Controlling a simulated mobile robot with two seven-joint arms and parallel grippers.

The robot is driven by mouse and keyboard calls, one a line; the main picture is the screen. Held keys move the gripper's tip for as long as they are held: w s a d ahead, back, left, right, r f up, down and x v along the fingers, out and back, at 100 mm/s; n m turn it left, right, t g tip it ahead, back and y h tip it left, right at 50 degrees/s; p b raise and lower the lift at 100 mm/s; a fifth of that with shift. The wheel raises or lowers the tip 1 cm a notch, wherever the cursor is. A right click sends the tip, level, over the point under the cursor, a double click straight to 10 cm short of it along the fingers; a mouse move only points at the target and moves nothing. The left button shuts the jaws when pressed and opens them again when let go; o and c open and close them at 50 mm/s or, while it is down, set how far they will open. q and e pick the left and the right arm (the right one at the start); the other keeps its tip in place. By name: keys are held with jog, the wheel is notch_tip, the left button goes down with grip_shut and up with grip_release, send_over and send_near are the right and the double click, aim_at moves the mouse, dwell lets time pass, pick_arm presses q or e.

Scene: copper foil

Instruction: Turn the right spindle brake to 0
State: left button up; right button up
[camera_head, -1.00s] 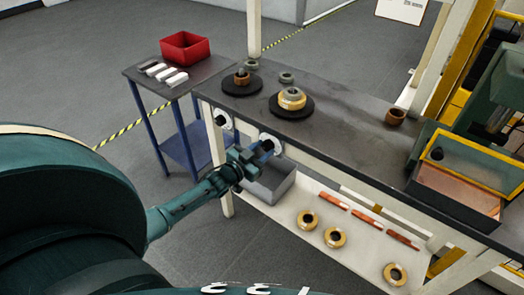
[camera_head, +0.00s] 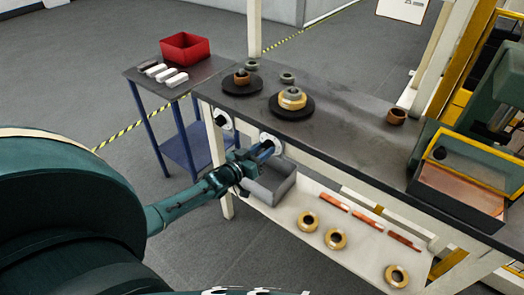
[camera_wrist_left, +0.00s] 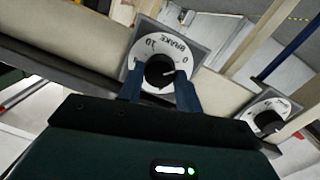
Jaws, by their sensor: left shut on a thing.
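The right brake dial (camera_head: 274,140) is a pale disc with a dark knob on the front edge of the workbench. My left gripper (camera_head: 264,150) reaches it from the lower left. In the left wrist view the dial (camera_wrist_left: 174,48) reads BRAKE, with 10 at upper left and 0 at right. The two fingers are shut on its black knob (camera_wrist_left: 158,70), one on each side. A white mark on the knob points right, roughly toward the 0 side; its exact reading is hard to tell. My right gripper is not in view.
A second brake dial (camera_head: 222,119) sits left of the held one; it also shows in the wrist view (camera_wrist_left: 265,107). A grey bin (camera_head: 272,184) is just below my gripper. Rings and copper bars lie on the lower shelf (camera_head: 300,205). A blue-legged side table (camera_head: 180,77) stands left.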

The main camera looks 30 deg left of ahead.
pick_arm(q)
jog(key=o, duration=1)
jog(key=s, duration=0.4)
jog(key=s+a+p, duration=0.1)
jog(key=s, duration=0.3)
jog(key=s+a, duration=0.1)
jog(key=s, duration=0.4)
jog(key=shift+r, duration=0.3)
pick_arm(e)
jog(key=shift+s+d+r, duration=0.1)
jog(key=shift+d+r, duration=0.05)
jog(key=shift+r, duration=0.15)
